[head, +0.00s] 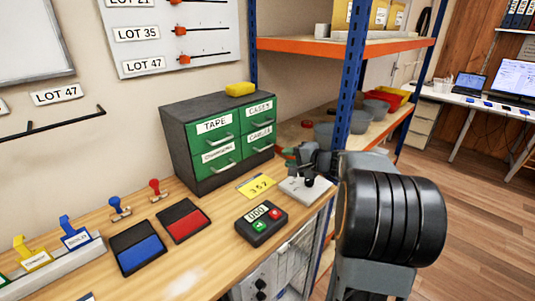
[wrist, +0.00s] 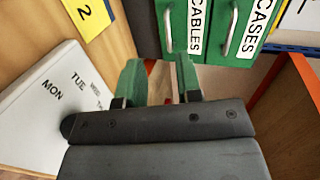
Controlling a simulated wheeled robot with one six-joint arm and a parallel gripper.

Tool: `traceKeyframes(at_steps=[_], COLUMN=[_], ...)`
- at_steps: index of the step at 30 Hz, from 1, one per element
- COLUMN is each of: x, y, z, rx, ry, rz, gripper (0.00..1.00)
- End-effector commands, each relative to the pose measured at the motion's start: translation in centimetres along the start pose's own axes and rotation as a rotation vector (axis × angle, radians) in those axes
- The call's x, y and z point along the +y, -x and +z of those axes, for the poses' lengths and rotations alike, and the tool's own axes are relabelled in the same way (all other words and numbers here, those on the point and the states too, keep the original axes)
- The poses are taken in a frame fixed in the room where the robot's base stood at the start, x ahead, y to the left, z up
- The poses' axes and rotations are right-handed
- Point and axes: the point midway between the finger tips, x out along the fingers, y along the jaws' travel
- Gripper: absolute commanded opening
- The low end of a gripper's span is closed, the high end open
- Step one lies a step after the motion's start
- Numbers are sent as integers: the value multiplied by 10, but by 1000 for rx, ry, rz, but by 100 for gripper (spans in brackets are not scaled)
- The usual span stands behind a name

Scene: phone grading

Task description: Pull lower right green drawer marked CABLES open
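The green drawer marked CABLES (head: 250,146) is the lower right one in the dark grey cabinet (head: 180,150). It looks shut, level with its neighbours. In the wrist view the CABLES drawer (wrist: 181,42) stands sideways at the top, with its silver handle (wrist: 168,30) showing. My gripper (wrist: 160,82) has green fingers spread apart with an empty gap between them. The fingers are short of the handle and do not touch it. In the head view my gripper (head: 294,160) is just right of the drawer, partly hidden by my arm.
The CASES drawer (wrist: 251,30) is beside CABLES; TAPE (head: 212,134) and another labelled drawer are at the left. A yellow block (head: 240,89) lies on the cabinet. A yellow card (head: 257,186), a white day-marked pad (wrist: 55,100) and a button box (head: 262,223) lie in front. A blue rack post (head: 350,80) stands right.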

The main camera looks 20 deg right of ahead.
Motion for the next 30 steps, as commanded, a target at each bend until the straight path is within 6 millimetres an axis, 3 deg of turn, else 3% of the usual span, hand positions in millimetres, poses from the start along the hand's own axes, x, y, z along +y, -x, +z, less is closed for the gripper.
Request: traceKeyframes(at_steps=[3,6,21,30], x=[3,2,-6,-8], y=[1,-6,-96,-127], z=[-23,-30,-36,-38], rx=[51,66,66,67], ry=[-33,-42,-43,-43], rz=[-52,-70,-71,-71], gripper=[32,32,32,32])
